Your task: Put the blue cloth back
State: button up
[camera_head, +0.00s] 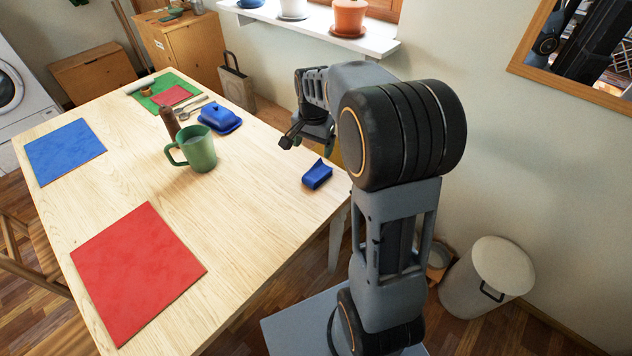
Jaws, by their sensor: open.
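A small folded blue cloth (317,175) lies on the right side of the light wooden table (240,215), near its right edge. My gripper (290,139) is above the table, up and to the left of the cloth in the picture, and apart from it. It is open, and I see nothing between its fingers. The gripper is small and partly hidden by my own arm.
A green mug (197,149), a brown bottle-like object (169,121) and a blue lidded dish (219,119) stand mid-table. A blue mat (65,151), a red mat (137,270) and a green mat (150,101) lie flat. The table's front middle is clear.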

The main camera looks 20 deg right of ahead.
jog(key=s+a+r+n+t, duration=0.1)
jog(key=s+a+n, duration=0.2)
jog(key=s, duration=0.6)
jog(key=s+a+r+n+t, duration=0.1)
jog(key=s+a+n, duration=0.3)
jog(key=s+n, duration=0.3)
jog(key=shift+s+a+t, duration=0.2)
jog(key=shift+s+t, duration=0.1)
jog(key=shift+s, duration=0.6)
jog(key=shift+r, duration=0.1)
